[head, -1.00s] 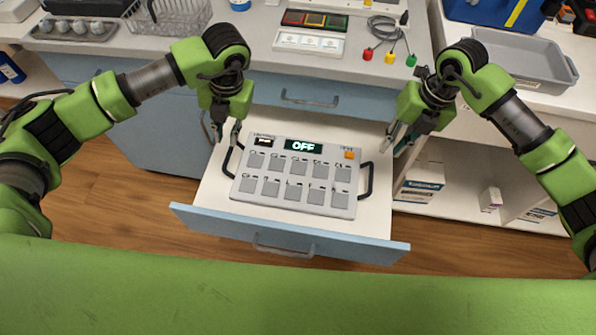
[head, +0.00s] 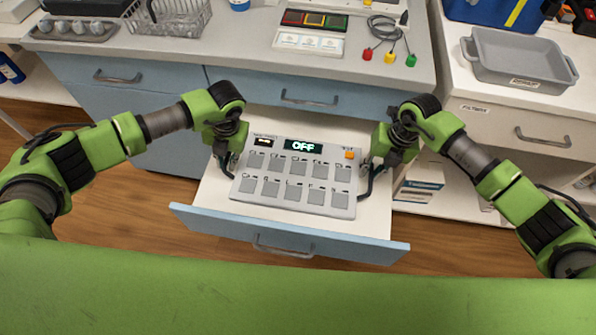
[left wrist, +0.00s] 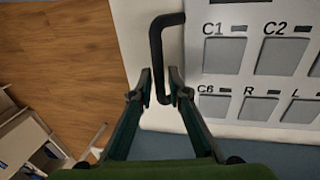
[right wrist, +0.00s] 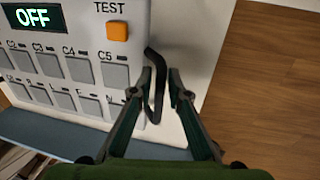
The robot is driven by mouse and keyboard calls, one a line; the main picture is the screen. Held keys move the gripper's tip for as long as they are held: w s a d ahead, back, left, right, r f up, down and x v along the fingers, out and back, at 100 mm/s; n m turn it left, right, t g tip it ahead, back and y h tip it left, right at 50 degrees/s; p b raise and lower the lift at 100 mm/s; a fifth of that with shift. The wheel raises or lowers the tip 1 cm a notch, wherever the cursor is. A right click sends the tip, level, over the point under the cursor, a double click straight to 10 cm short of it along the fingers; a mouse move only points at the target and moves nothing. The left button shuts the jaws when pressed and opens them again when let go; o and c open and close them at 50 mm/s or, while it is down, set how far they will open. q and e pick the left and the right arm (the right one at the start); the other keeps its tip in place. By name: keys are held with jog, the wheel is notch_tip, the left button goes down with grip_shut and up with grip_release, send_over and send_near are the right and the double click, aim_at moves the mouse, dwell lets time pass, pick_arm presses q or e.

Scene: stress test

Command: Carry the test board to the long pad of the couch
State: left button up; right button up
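The test board (head: 297,176) is a light grey panel with several grey buttons, an orange TEST button and a display reading OFF. It lies flat in the open drawer (head: 225,222). It has a black handle on each side. My left gripper (left wrist: 158,82) is open, with its fingers on either side of the left handle (left wrist: 156,45). My right gripper (right wrist: 162,82) is open, with its fingers on either side of the right handle (right wrist: 157,100). The fingers look apart from the handles. The couch's long pad cannot be made out for sure; a green padded surface (head: 300,295) fills the bottom of the head view.
The grey counter (head: 235,60) above the drawer holds a wire rack (head: 170,15), an indicator box (head: 308,42) and coloured leads (head: 390,55). A grey tray (head: 520,60) stands at the right. Wooden floor (head: 120,220) shows between drawer and green surface.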

pick_arm(q)
grip_shut()
pick_arm(e)
grip_shut()
pick_arm(q)
jog(key=shift+w+r, duration=0.1)
pick_arm(e)
jog(key=shift+w+r, duration=0.1)
jog(key=shift+r, duration=0.05)
